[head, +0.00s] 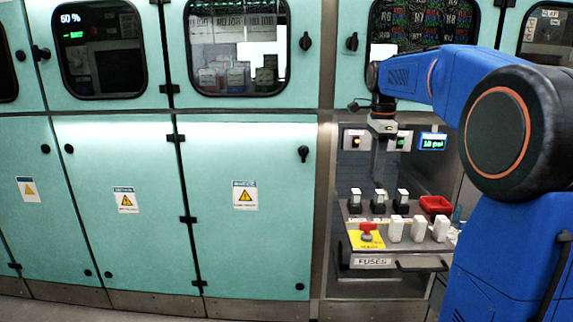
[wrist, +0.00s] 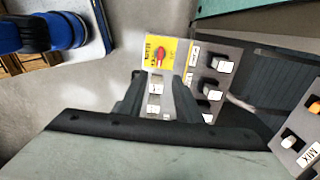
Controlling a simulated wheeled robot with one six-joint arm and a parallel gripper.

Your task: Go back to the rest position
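My gripper (head: 380,172) hangs down from the end of my blue arm, above the fuse shelf in the cabinet bay in the head view. In the wrist view its two dark fingers stand apart, and my gripper (wrist: 159,78) is open with nothing seen held between them. White modules (wrist: 155,86) show beyond the fingers, lower down on the shelf. In the head view three white modules (head: 418,228) stand at the front of the shelf. Behind them, three white-topped modules sit in black sockets (head: 379,207).
A red switch on a yellow plate (head: 366,238) is at the shelf's front left. A red bin (head: 435,205) is at the right. A drawer front labelled FUSES (head: 373,261) is below. A small display (head: 432,141) and panel buttons are behind. Teal cabinet doors (head: 255,220) line the left.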

